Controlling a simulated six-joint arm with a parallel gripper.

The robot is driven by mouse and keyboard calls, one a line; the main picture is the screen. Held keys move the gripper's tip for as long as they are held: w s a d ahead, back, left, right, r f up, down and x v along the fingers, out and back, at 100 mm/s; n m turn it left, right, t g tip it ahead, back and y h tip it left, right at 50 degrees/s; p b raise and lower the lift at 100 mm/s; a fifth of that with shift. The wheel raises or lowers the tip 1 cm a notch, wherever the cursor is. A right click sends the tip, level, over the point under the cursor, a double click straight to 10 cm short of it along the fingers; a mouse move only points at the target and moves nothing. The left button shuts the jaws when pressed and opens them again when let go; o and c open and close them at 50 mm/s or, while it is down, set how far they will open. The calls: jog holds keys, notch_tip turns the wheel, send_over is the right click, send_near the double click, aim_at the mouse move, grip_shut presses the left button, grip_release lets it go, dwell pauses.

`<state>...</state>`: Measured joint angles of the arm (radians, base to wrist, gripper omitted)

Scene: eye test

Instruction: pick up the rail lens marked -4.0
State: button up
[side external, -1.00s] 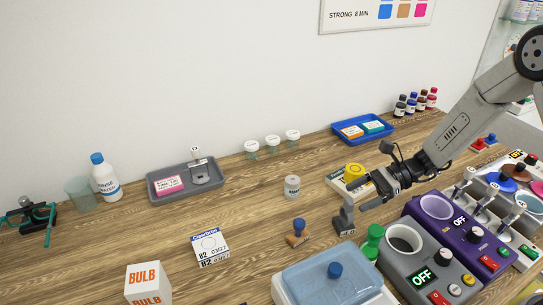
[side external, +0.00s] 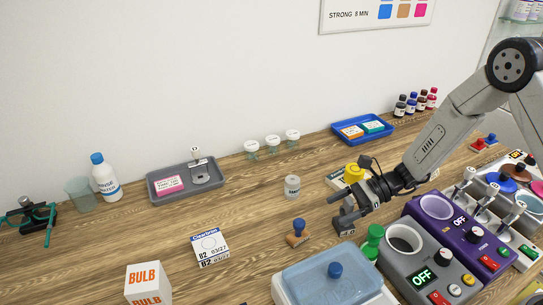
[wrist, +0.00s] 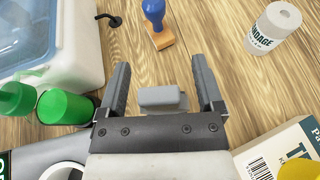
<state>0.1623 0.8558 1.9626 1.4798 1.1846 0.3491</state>
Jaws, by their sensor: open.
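A small grey block with a dark label, which looks like the rail lens (side external: 347,231), stands on the wooden table in the side external view. Its marking ends in what looks like 4.0, but is too small to read surely. My gripper (side external: 350,218) is right at it and partly hides it. In the wrist view the grey block (wrist: 162,98) lies between the two spread fingers of my gripper (wrist: 160,80), with a gap on each side. The fingers are open and hold nothing. No marking shows on the block in that view.
A blue-handled stamp (side external: 297,235) and a white bandage roll (side external: 292,186) stand left of my gripper. A blue-lidded box (side external: 320,275), a green bottle (side external: 373,240) and a grey machine (side external: 400,270) crowd the front and right.

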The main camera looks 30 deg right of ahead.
dwell(0.3)
grip_shut()
dwell(0.3)
jog(key=shift+r, duration=0.1)
jog(key=shift+r, duration=0.85)
jog(key=s+d+r, duration=0.2)
jog(key=s+r, duration=0.9)
jog(key=s, duration=0.2)
jog(key=shift+s+d, duration=0.25)
jog(key=shift+s, duration=0.15)
